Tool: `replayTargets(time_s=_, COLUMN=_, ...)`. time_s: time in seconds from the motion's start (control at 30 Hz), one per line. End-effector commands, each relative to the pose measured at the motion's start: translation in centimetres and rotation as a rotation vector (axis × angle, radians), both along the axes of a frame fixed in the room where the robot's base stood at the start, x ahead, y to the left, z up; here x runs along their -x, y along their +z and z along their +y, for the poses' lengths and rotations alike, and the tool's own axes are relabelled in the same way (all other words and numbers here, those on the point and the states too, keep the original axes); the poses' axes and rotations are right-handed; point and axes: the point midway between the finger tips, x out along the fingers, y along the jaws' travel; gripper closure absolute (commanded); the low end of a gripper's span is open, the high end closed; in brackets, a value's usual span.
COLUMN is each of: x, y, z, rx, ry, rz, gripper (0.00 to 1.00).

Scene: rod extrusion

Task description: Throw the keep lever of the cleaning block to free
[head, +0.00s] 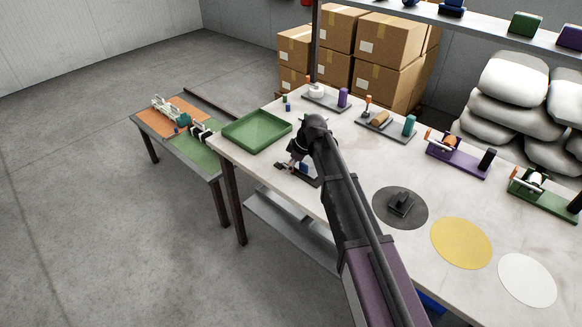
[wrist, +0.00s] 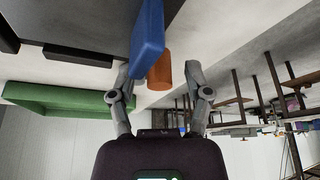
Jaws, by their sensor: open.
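My gripper (wrist: 160,82) is open, with one finger on each side of an orange-brown cylindrical grip (wrist: 160,70). This grip looks like the end of the keep lever; contact with the fingers cannot be told. Beside it, a blue upright slab (wrist: 148,40) partly covers the grip and comes close to the left finger. A dark base plate (wrist: 75,22) lies beyond. In the head view my gripper (head: 292,163) is low over a small dark fixture (head: 283,167) near the table's front edge, which seems to be the cleaning block. My arm hides much of it, and the lever's position is unclear there.
A green tray (head: 256,131) sits just left of my gripper. Several similar fixtures stand along the back of the table, including a purple one (head: 457,159). Grey, yellow (head: 461,243) and white discs lie at right. A lower side table (head: 205,168) stands at left.

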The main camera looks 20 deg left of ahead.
Motion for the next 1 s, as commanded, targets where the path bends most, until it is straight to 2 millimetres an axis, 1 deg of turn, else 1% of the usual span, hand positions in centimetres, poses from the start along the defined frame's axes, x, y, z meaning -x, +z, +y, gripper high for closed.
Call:
replayTargets(time_s=0.13, x=0.01, y=0.02, z=0.0, rx=0.0, ry=0.0, rz=0.0, gripper=0.36)
replayTargets(time_s=0.17, x=0.01, y=0.02, z=0.0, rx=0.0, ry=0.0, rz=0.0, gripper=0.39)
replayTargets(time_s=0.2, x=0.01, y=0.02, z=0.0, rx=0.0, ry=0.0, rz=0.0, gripper=0.51)
replayTargets(time_s=0.27, x=0.01, y=0.02, z=0.0, rx=0.0, ry=0.0, rz=0.0, gripper=0.69)
replayTargets(time_s=0.3, x=0.0, y=0.02, z=0.0, rx=0.0, ry=0.0, rz=0.0, gripper=0.81)
replayTargets(time_s=0.37, x=0.0, y=0.02, z=0.0, rx=0.0, ry=0.0, rz=0.0, gripper=0.99)
replayTargets(time_s=0.4, x=0.0, y=0.02, z=-0.01, rx=0.0, ry=0.0, rz=0.0, gripper=1.0)
replayTargets(time_s=0.77, x=0.15, y=0.01, z=0.04, rx=0.001, ry=-0.021, rz=0.0, gripper=1.0)
replayTargets(time_s=1.0, x=0.67, y=-0.01, z=0.3, rx=0.001, ry=-0.106, rz=0.0, gripper=1.0)
